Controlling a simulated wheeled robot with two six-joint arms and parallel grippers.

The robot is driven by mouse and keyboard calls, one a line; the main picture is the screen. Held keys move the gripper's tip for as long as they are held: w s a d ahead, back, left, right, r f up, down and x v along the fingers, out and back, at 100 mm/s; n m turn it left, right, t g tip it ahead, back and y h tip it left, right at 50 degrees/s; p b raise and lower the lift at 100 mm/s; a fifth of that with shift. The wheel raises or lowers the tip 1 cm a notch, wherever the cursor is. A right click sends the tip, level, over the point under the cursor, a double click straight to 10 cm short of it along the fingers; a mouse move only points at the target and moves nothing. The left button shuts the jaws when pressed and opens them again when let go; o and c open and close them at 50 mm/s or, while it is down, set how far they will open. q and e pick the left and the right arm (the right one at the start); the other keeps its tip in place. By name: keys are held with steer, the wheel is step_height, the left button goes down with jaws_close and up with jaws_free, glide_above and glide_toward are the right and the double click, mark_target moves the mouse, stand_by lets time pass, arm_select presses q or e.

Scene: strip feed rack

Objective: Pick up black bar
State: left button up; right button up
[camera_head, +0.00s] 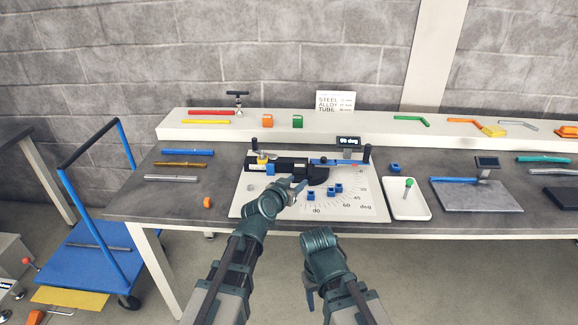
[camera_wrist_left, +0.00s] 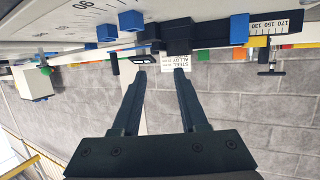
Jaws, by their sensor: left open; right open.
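My left gripper (camera_head: 297,189) is over the front of that plate. Its two fingers (camera_wrist_left: 160,72) are apart with nothing between them. My right gripper (camera_head: 310,288) hangs low in front of the table edge, empty and partly hidden by its wrist.
Blue, brown and grey bars (camera_head: 172,178) lie at the left of the table. A white tray (camera_head: 408,213) holds a green-topped tool. A grey plate (camera_head: 480,197), a teal bar (camera_head: 543,159) and a black tray (camera_head: 563,200) are at right. A raised white shelf (camera_head: 360,124) runs behind.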

mark_target(309, 174)
arm_select(q)
steer(key=b+x, duration=0.1)
steer(key=x, duration=0.3)
steer(key=shift+w+d+f, duration=0.1)
steer(key=shift+w, duration=0.15)
steer(key=b+x, duration=0.1)
steer(key=x, duration=0.1)
steer(key=b+x, duration=0.1)
steer(key=x, duration=0.1)
steer(key=shift+w+d+f, duration=0.15)
steer(key=shift+w+f, duration=0.1)
steer(key=shift+f, duration=0.3)
steer(key=shift+r, duration=0.1)
steer(key=shift+w+d, duration=0.1)
jaws_close()
stand_by(0.5)
